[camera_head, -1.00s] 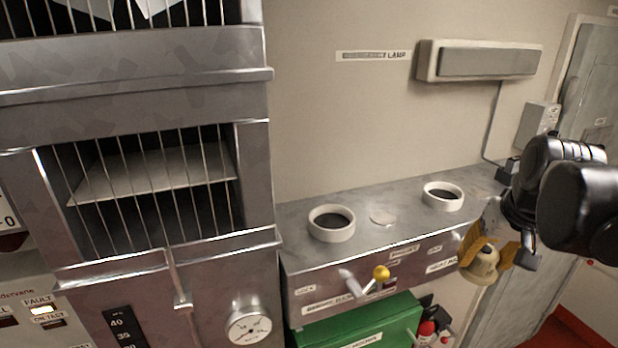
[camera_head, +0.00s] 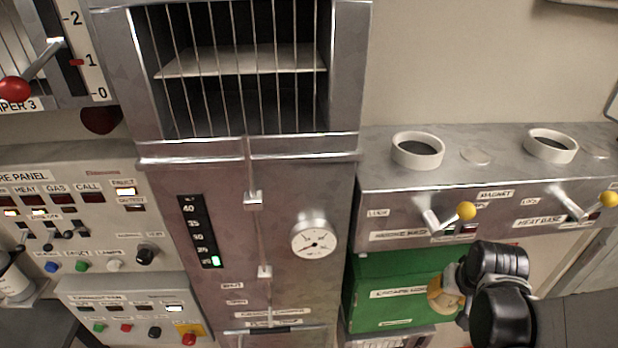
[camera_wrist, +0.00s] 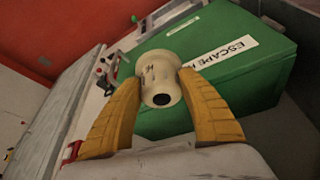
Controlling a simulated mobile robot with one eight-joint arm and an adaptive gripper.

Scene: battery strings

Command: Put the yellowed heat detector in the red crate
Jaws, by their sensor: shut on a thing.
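My gripper (camera_wrist: 159,84) is shut on a cream-yellow, bell-shaped detector (camera_wrist: 159,68), with an ochre finger on each side of it. Its dark round opening faces the wrist camera. In the head view my gripper (camera_head: 442,295) is in front of the green box, partly hidden by my own wrist, and little of the detector shows. No red crate can be made out for sure. A plain red surface (camera_wrist: 50,30) fills the upper left of the wrist view, and I cannot tell what it is.
A green escape hood box (camera_head: 385,280) is close behind my gripper. Above it, a metal shelf (camera_head: 480,180) carries two white rings (camera_head: 417,150) and yellow-knobbed levers (camera_head: 466,211). A metal cabinet with a gauge (camera_head: 314,239) and a control panel (camera_head: 75,225) stand left.

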